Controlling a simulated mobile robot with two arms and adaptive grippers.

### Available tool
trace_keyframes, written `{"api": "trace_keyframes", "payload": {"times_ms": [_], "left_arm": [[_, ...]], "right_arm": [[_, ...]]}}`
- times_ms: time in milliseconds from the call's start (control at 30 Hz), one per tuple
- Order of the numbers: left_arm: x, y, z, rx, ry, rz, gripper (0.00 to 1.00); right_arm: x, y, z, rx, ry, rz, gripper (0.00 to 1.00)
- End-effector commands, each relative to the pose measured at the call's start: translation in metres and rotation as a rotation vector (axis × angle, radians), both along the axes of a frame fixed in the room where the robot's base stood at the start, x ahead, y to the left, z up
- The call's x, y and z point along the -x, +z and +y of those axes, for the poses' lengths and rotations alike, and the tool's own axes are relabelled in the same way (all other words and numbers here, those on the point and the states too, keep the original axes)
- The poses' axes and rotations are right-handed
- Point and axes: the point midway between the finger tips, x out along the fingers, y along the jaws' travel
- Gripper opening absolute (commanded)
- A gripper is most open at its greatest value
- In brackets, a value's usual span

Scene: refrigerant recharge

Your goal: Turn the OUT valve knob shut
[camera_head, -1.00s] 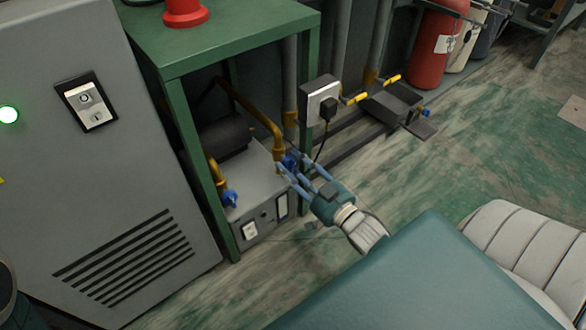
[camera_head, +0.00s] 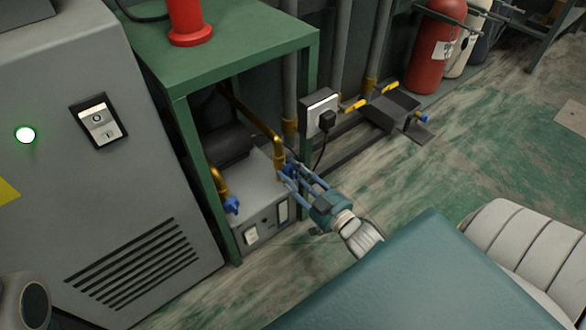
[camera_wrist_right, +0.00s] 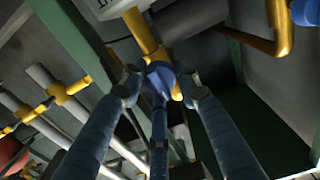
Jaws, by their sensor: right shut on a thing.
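A grey machine (camera_head: 252,192) with brass pipes stands under the green table. It has two blue valve knobs. My right gripper (camera_head: 287,173) is shut on the right-hand blue knob, at the foot of the rear brass pipe (camera_head: 278,143). In the right wrist view the fingers (camera_wrist_right: 160,88) close around this blue knob (camera_wrist_right: 157,76), below a yellow pipe. The fingers partly hide it, and I cannot read an OUT label. The other blue knob (camera_head: 232,205) is at the front left brass pipe, untouched. My left gripper is not in view.
The green table (camera_head: 235,60) carries a red object (camera_head: 188,20); its legs flank the machine. A grey cabinet (camera_head: 110,180) stands left. A socket box with a plug (camera_head: 322,110) is right of the gripper. A red cylinder (camera_head: 432,50) stands behind.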

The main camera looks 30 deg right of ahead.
Motion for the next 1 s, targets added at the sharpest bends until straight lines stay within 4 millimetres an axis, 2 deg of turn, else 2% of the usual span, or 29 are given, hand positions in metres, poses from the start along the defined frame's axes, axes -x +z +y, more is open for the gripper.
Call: {"api": "trace_keyframes", "payload": {"times_ms": [267,300,333,667,767,1000], "left_arm": [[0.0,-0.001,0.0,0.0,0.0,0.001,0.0],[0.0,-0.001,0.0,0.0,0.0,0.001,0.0],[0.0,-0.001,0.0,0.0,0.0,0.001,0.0],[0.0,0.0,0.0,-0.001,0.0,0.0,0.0],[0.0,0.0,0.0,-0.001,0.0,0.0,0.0],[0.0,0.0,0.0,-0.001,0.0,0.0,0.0]], "right_arm": [[0.0,0.0,0.0,0.009,0.0,-0.002,0.06],[0.0,0.0,0.0,0.009,0.0,-0.002,0.36],[0.0,0.0,0.0,0.009,0.0,-0.002,0.39],[0.003,-0.001,0.0,0.007,0.0,-0.001,0.39],[0.014,-0.002,-0.001,0.006,0.0,0.003,0.39],[0.064,-0.003,-0.005,0.006,0.0,0.005,0.39]]}}
